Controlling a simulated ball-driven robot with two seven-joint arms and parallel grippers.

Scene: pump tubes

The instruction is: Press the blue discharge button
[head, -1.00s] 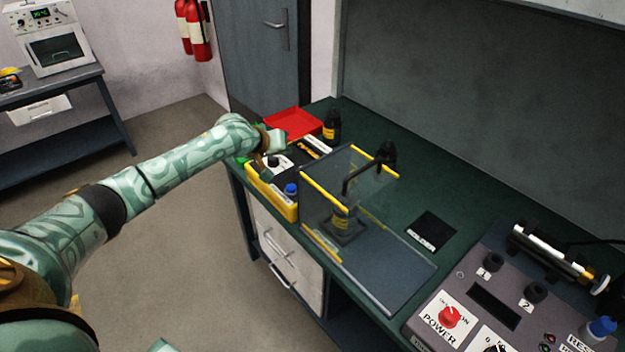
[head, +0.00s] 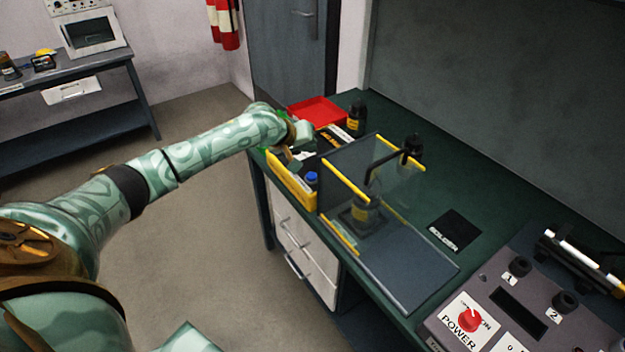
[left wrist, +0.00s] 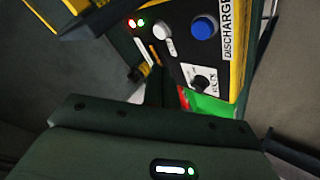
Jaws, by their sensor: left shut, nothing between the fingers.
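The blue discharge button (left wrist: 204,28) is a round cap on the black top face of a yellow-edged control box, beside a "DISCHARGE" label (left wrist: 231,30). In the head view the blue button (head: 311,178) shows at the near end of the yellow-sided box (head: 291,181). My left gripper (head: 292,154) is over the far part of that box, apart from the blue button. In the left wrist view the closed dark fingers (left wrist: 158,85) point at the box face, below and left of the blue button. My right gripper is not in view.
A white button (left wrist: 162,28), a black knob (left wrist: 201,82) and red and green lights share the box face. A clear shield with yellow edges (head: 345,180) stands just right of the box. A red tray (head: 318,112) and dark bottle (head: 357,116) lie behind. A power panel (head: 520,310) is at right.

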